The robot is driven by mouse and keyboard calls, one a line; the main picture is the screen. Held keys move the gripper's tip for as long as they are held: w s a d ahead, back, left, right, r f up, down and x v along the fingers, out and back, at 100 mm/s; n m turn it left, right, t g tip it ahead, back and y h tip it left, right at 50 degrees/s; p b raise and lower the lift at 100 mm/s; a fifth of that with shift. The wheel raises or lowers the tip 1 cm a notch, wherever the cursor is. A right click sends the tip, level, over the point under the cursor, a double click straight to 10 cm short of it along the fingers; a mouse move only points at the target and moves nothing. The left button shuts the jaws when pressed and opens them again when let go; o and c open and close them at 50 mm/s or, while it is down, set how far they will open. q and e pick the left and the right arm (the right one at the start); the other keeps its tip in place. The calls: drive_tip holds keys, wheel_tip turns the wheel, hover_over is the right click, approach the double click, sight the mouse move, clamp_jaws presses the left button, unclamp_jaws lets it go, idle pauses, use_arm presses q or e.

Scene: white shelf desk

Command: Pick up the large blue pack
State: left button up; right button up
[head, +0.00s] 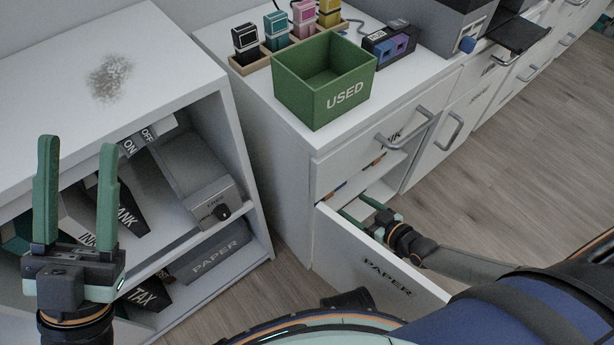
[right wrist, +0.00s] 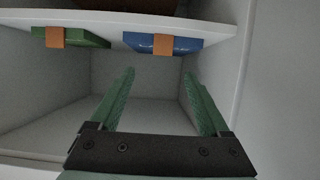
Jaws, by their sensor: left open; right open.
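In the right wrist view, a blue pack (right wrist: 165,43) with an orange band shows at the upper middle, just under a white edge. A green pack (right wrist: 82,38) with an orange band is to its left. The blue pack's full size is hidden. My right gripper (right wrist: 159,73) is open and empty, its fingers below the blue pack in the picture and apart from it. In the head view, my right gripper (head: 358,207) is at the open drawer marked PAPER (head: 352,250). My left gripper (head: 78,144) is open and empty in front of the shelf at left.
The drawer walls and the cabinet face (head: 335,172) are close around my right gripper. A green bin marked USED (head: 345,102) stands on the cabinet top. The white shelf unit (head: 150,85) at left holds several dark boxes and a grey device (head: 195,170).

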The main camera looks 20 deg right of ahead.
drive_tip(key=b+x, duration=0.2)
drive_tip(key=x, duration=0.2)
drive_tip(key=b+x, duration=0.2)
drive_tip(key=x, duration=0.2)
drive_tip(key=shift+w+a+f, duration=0.15)
drive_tip(key=shift+a+f, duration=0.15)
drive_tip(key=shift+f, duration=0.1)
drive_tip(key=shift+w+a, duration=0.1)
drive_tip(key=shift+w, duration=0.15)
use_arm(q)
drive_tip(key=shift+m, duration=0.3)
drive_tip(key=f, duration=0.5)
drive_tip(key=shift+w+d+f, duration=0.15)
drive_tip(key=shift+d+f, duration=0.25)
use_arm(e)
drive_tip(key=shift+c, duration=0.2)
drive_tip(key=shift+r, duration=0.1)
clamp_jaws()
